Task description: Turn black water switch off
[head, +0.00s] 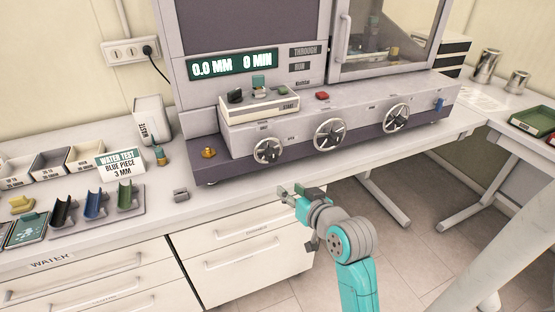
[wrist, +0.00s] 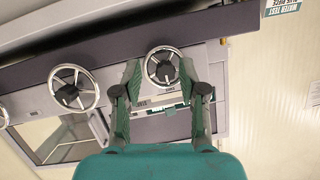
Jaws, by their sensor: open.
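The black switch (head: 235,96) sits at the left end of a small white panel (head: 262,106) on top of the grey test machine. It looks like a short black knob; whether it is on or off is too small to tell. A green switch (head: 283,90) is at the panel's right end. My gripper (head: 296,190) is open and empty, in front of and below the machine, well apart from the switch. In the wrist view my gripper's open fingers (wrist: 163,85) frame a handwheel (wrist: 165,66); I cannot make out the black switch there.
Several handwheels (head: 329,135) stick out of the machine's front. A red button (head: 322,96) and a blue lever (head: 438,103) are farther right. A water test sign (head: 121,164) and coloured holders (head: 96,204) stand on the counter at left.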

